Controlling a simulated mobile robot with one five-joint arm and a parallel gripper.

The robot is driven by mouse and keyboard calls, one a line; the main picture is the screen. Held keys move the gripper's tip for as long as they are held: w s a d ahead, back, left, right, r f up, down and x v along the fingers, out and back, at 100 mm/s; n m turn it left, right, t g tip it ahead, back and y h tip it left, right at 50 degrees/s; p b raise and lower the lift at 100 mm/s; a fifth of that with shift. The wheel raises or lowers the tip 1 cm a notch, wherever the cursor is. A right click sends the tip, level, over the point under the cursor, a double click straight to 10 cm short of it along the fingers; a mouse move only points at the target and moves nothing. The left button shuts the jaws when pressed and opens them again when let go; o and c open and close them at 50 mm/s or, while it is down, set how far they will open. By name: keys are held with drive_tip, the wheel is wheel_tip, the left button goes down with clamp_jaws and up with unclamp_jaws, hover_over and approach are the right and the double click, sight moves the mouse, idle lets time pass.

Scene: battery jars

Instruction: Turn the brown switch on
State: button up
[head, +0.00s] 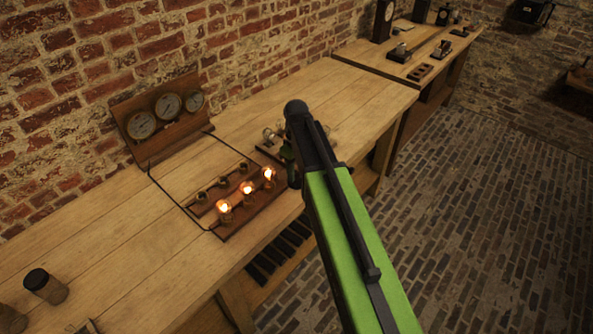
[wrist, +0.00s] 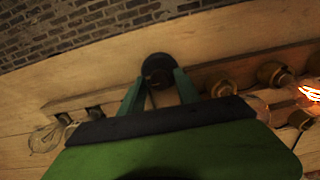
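A dark round brown knob (wrist: 158,68), which looks like the switch, stands at the edge of a wooden board in the wrist view. My gripper (wrist: 160,84) has its two green fingers apart, with the knob between or just beyond their tips. I cannot tell whether they touch it. In the head view my gripper (head: 289,157) is low over the bench, right of the lamp board, and my arm hides most of that spot. The switch's position cannot be read there.
The lamp board (head: 234,223) carries three lit bulbs and several dark sockets. A gauge panel (head: 165,118) leans at the brick wall. An unlit bulb (wrist: 45,138) lies left of the fingers.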

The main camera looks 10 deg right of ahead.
sight(296, 172)
drive_tip(key=shift+o, duration=0.6)
wheel_tip(296, 172, up, 18)
drive_tip(key=p, duration=1.7)
drive_tip(key=shift+f, duration=0.2)
drive_tip(key=shift+f, duration=0.1)
drive_tip(key=s+f+m+b, duration=0.2)
drive_tip(key=s+m, duration=0.1)
drive_tip(key=s, duration=0.4)
drive_tip(key=s+f+m+b, duration=0.3)
drive_tip(key=s+m, duration=0.1)
drive_tip(key=s, duration=0.3)
drive_tip(key=shift+a+f, duration=0.3)
drive_tip(key=shift+a, duration=0.1)
